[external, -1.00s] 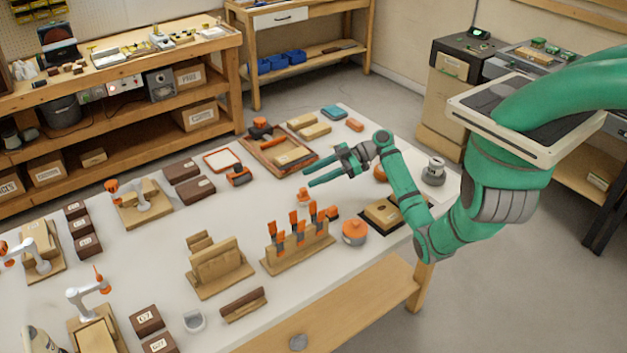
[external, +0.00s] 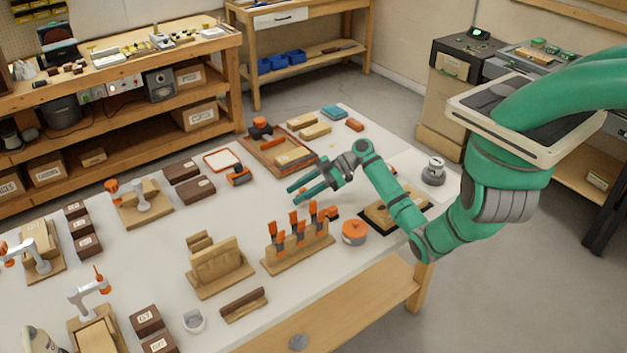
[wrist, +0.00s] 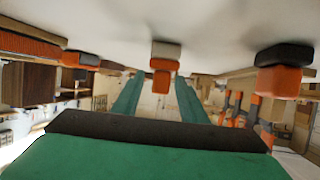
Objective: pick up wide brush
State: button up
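My gripper (external: 295,193) hangs over the middle of the bench with its two green fingers apart and nothing between them. The fingers also show in the wrist view (wrist: 158,100), where the scene looks upside down. A small orange and tan object (wrist: 162,68) rests on the white bench top, centred beyond the fingertips in that view. It may be the wide brush, but I cannot tell its shape for sure. In the external view the gripper seems to hide it.
A wooden rack with upright orange-handled tools (external: 298,248) stands in front of the gripper. An orange round pot (external: 354,232) sits to its right. A wooden tray (external: 277,155) lies behind. A black and orange object (wrist: 282,72) is at right in the wrist view.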

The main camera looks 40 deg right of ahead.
jog(key=shift+x, duration=1.1)
grip_shut()
jog(key=shift+r, duration=0.1)
